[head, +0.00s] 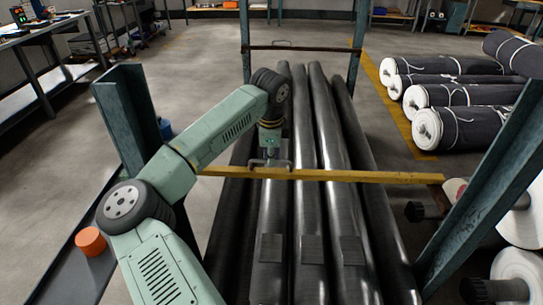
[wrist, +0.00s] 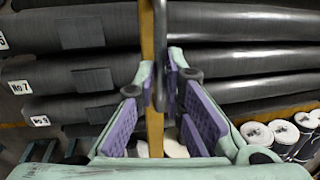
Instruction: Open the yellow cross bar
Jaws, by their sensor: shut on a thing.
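The yellow cross bar (head: 365,177) lies level across the dark rolls, reaching from the left post to near the right post. A dark loop handle (head: 285,165) stands on it, left of its middle. My gripper (head: 269,157) is above the bar at this handle. In the wrist view the bar (wrist: 155,130) runs upright between my purple-padded fingers, and the handle (wrist: 161,55) is at the fingertips (wrist: 162,72). My gripper is shut on the handle. The exact contact is small and partly hidden by the fingers.
Long dark rolls (head: 305,220) lie under the bar. Teal posts stand at left (head: 122,115) and right (head: 480,195). An orange cylinder (head: 91,241) sits on a dark ledge at left. Wrapped rolls (head: 470,128) lie on the floor at right. Open floor shows behind.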

